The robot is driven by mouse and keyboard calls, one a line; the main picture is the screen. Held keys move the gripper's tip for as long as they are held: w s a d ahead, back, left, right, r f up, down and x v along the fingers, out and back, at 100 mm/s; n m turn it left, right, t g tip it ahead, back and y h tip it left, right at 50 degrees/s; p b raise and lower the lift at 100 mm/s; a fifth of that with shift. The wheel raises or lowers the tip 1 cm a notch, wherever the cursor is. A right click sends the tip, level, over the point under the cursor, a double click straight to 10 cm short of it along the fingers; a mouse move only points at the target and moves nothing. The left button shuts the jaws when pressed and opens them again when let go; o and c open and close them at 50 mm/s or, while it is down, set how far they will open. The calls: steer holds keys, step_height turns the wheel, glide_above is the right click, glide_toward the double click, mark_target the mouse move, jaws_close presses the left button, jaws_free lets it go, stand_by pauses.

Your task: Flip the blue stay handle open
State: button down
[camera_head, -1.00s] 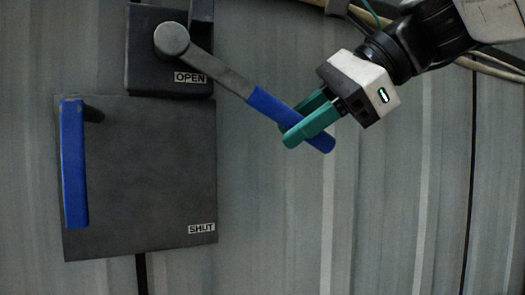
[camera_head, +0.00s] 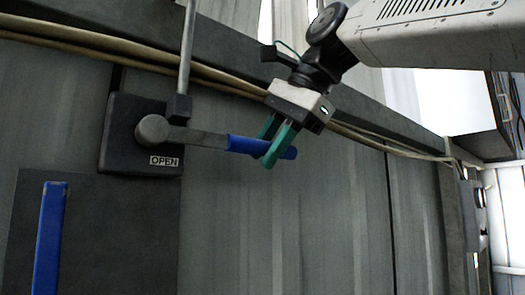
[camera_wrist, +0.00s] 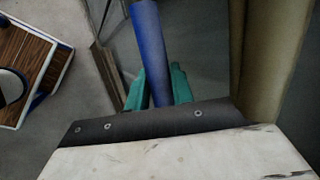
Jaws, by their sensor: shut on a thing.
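The blue stay handle (camera_head: 245,144) is a grey lever with a blue grip. It runs from a round pivot on a dark block (camera_head: 117,150) and points right, tilted slightly down, beside the OPEN label (camera_head: 164,161). My gripper (camera_head: 274,151) has green fingers and is shut on the blue grip near its outer end. In the wrist view the blue grip (camera_wrist: 150,45) passes between the green fingers (camera_wrist: 157,88).
A fixed blue handle (camera_head: 49,235) stands upright on the dark panel (camera_head: 110,235) at lower left. Tan cables (camera_head: 215,84) run along the wall above. A vertical grey rod (camera_head: 187,50) rises above the block. The wall right of the lever is clear.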

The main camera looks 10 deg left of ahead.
steer(key=shift+r, duration=0.1)
steer(key=c, duration=1.2)
jaws_free()
steer(key=shift+w, duration=0.15)
steer(key=v, duration=0.7)
steer(key=shift+d+r, duration=0.2)
steer(key=shift+r, duration=0.05)
